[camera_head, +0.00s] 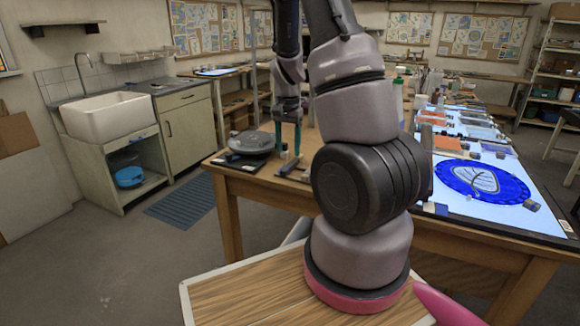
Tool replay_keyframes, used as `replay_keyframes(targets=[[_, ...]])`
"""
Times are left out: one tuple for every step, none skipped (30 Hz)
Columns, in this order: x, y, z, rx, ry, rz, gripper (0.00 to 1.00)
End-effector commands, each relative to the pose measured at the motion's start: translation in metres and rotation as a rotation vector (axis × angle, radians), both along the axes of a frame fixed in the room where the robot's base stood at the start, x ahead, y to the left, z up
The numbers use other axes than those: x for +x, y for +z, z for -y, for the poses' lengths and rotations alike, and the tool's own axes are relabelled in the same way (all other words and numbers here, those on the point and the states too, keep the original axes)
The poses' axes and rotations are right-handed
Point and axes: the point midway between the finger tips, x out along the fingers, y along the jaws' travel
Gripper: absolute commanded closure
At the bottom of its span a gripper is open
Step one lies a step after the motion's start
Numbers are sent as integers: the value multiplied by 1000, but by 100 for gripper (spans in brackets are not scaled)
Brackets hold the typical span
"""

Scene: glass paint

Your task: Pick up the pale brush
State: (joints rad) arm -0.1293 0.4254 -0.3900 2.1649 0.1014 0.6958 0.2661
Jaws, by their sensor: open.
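My gripper (288,151) points down over the left end of the wooden work table (262,188). Its two teal fingers stand apart, with a gap between them. I cannot make out the pale brush with certainty. Small dark and pale items lie on the table by the fingertips, too small to identify. My own arm stands in the middle of the view and hides much of the table behind it.
A grey round disc (250,142) sits on the table left of my gripper. A lit panel (450,197) with a round blue glass piece (456,178) is at the right, with several coloured sheets behind it. A white sink (108,116) stands at the left wall.

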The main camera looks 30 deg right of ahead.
Motion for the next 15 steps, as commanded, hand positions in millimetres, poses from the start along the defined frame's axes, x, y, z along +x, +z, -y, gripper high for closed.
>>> replay_keyframes(targets=[[0, -3, 0, 0, -1, 0, 38], [0, -5, 0, 0, -1, 0, 38], [0, -8, 1, 0, -1, -1, 38], [0, -12, 1, 0, -1, -2, 38], [0, -16, 2, 0, -2, -2, 38], [0, -22, 3, 0, -2, -3, 38], [0, -27, 4, 0, -1, -4, 38], [0, -32, 4, 0, -1, -3, 38], [0, -38, 5, 0, -2, -3, 38], [0, -42, 5, 0, -1, -3, 38], [0, -46, 4, 1, -1, -2, 38], [1, -50, 4, 0, -1, -1, 38], [1, -52, 4, 0, 0, -1, 38], [1, -54, 4, 0, 0, 0, 38], [1, -55, 4, 0, 0, 0, 38]])
